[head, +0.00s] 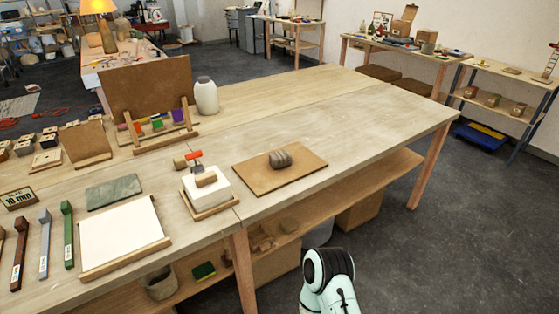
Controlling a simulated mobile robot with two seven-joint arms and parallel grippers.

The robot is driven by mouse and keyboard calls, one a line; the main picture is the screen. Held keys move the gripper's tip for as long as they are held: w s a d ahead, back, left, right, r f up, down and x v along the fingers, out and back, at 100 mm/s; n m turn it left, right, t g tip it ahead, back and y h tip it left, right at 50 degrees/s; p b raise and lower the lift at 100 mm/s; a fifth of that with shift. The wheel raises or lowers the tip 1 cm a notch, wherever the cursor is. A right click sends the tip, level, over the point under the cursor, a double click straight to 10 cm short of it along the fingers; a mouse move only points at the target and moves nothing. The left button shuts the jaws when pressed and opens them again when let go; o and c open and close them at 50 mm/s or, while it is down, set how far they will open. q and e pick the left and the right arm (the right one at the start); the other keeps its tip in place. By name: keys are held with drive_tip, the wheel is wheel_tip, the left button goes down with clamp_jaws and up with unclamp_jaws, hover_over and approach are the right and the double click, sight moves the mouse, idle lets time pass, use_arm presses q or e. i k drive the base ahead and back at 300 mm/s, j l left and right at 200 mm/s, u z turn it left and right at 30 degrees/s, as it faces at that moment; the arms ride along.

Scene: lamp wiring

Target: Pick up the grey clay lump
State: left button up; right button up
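The grey clay lump (280,159) lies on a square brown board (262,181) on the wooden table (375,130). It is a small rounded lump with ridges across it, near the middle of the board, and nothing is touching it from above. One of my arm links shows at the bottom of the head view, in front of the table's near edge and well short of the lump. Neither of my grippers is in view.
Left of the board stands a white block (207,190) with a wooden-handled tool on it. A white slab (121,237) lies farther left. A white bottle (206,96) and an upright brown panel (150,88) stand behind. The table right of the board is clear.

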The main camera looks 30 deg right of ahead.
sight(282, 159)
drive_tip(key=l+u, duration=0.35)
drive_tip(key=l, duration=0.8)
drive_tip(key=l+u, duration=0.3)
drive_tip(key=l, duration=0.85)
drive_tip(key=k, duration=0.05)
